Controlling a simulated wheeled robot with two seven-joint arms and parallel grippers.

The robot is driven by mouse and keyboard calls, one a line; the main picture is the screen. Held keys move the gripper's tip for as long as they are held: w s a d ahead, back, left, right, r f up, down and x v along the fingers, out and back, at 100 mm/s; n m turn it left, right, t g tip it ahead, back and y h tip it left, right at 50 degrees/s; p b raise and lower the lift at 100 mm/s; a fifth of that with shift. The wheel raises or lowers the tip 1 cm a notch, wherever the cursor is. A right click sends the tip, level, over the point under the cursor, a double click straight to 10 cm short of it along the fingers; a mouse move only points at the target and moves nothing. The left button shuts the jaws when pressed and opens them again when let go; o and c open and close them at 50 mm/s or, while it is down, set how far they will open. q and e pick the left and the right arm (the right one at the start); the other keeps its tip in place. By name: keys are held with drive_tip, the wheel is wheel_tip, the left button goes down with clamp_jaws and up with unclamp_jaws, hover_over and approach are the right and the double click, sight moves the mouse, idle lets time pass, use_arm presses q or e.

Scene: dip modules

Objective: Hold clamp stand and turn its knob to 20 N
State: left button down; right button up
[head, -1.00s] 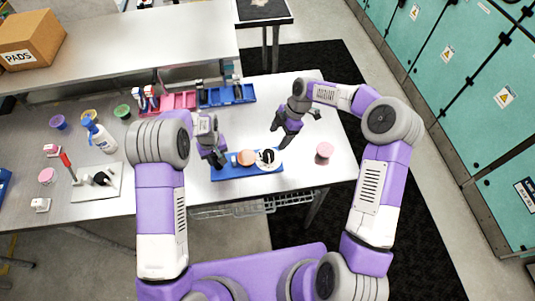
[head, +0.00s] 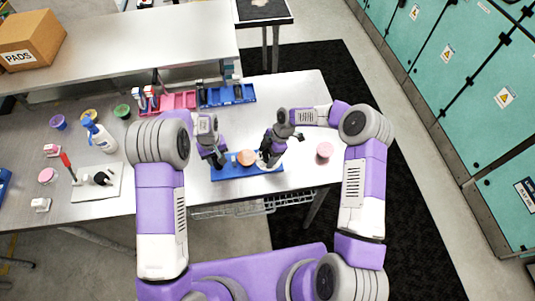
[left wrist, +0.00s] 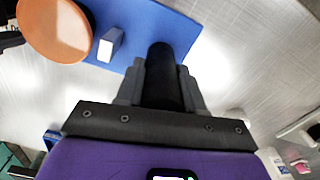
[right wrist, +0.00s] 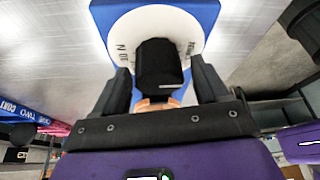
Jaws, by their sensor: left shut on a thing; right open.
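The clamp stand has a blue base (head: 228,174) on the metal table, with an orange disc (head: 246,158) in its middle and a white dial (right wrist: 185,14) at its right end. My left gripper (head: 216,162) is shut on the stand's black post (left wrist: 162,58) at the base's left end. My right gripper (head: 266,158) is over the dial, open. In the right wrist view its fingers stand on either side of the black knob (right wrist: 159,65), with a small light mark on it. The dial's scale numbers are partly hidden and not readable.
A pink round piece (head: 324,149) lies to the right of the stand. Blue (head: 232,95) and pink (head: 172,102) bins stand behind. A spray bottle (head: 100,138) and a white board (head: 105,188) are at the left. The table around the pink piece is clear.

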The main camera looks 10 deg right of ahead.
drive_tip(key=shift+c, duration=0.3)
drive_tip(key=c, duration=0.9)
drive_tip(key=shift+c, duration=0.2)
